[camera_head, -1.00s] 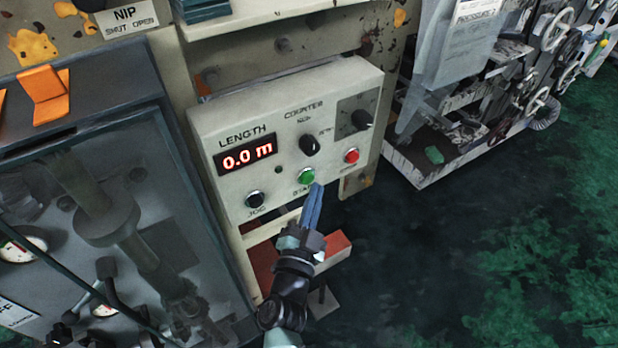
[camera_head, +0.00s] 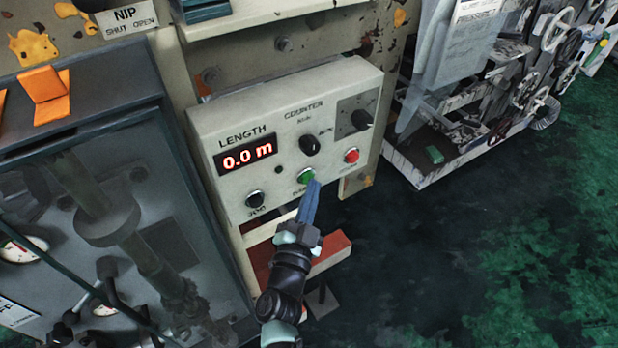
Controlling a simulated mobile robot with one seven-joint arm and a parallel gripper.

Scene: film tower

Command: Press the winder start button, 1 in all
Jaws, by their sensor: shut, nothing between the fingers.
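The winder control panel (camera_head: 235,193) is a beige box with a red LENGTH display (camera_head: 246,158) reading 0.0 m. The green start button (camera_head: 306,175) sits low in the middle of its face. A black button (camera_head: 255,199) is to its left and a red button (camera_head: 351,156) to its right. My gripper (camera_head: 315,184) is shut and empty, with its blue fingertips pointing up at the green button's lower right edge. The tips overlap that edge in the picture; I cannot tell whether they touch it. The label under the button is partly covered.
A black knob (camera_head: 310,145) is above the green button. A red-topped step (camera_head: 333,246) lies below the panel, behind my arm. A glass-fronted cabinet (camera_head: 150,215) stands close on the left. Dark green floor (camera_head: 480,260) is open on the right.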

